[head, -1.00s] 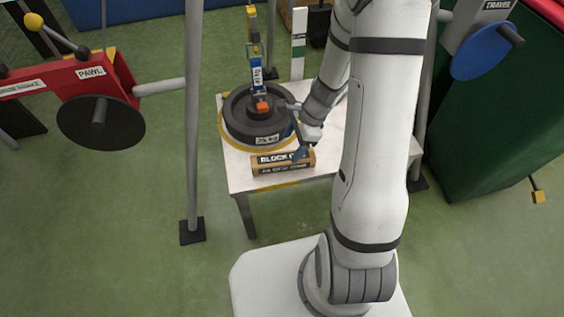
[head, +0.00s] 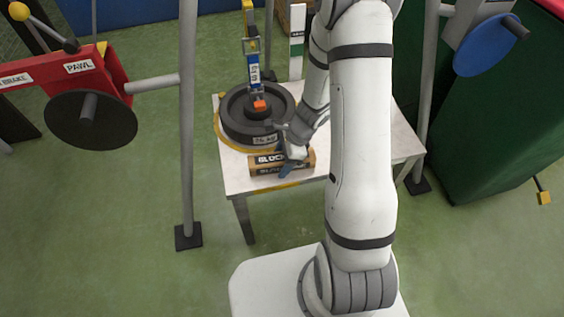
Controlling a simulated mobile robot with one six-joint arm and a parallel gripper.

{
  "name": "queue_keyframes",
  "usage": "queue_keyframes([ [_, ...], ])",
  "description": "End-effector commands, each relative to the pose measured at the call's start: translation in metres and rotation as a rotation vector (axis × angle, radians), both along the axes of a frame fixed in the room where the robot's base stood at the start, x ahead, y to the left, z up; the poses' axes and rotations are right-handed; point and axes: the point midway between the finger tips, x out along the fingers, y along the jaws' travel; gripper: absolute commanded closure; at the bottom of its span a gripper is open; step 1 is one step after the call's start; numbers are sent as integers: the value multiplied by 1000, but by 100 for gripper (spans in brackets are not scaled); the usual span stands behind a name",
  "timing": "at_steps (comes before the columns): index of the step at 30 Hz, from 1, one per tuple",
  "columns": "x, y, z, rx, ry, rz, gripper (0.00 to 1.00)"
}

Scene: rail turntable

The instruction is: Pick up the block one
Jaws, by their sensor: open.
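The block one (head: 265,165) is a brown block with a black label reading "BLOCK". It lies on the white table (head: 237,180), near its front edge, in front of a dark round weight. My gripper (head: 288,168) is open over the block's right-middle part, with its blue fingertip in front of the block's front face. The gripper hides part of the label. I cannot tell whether the fingers touch the block.
The dark weight (head: 245,128) stands just behind the block, with an orange piece and a hanging hook (head: 251,50) above it. Grey posts (head: 188,120) flank the table. A red winch part with a dark disc (head: 90,121) is at left, a blue disc (head: 484,50) at right.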

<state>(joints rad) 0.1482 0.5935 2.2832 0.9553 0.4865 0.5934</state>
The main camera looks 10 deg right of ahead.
Motion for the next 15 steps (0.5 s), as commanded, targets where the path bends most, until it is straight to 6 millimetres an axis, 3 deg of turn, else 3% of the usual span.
queue_keyframes([
  [15, 0, 0, 1, 0, 0, 0, 69],
])
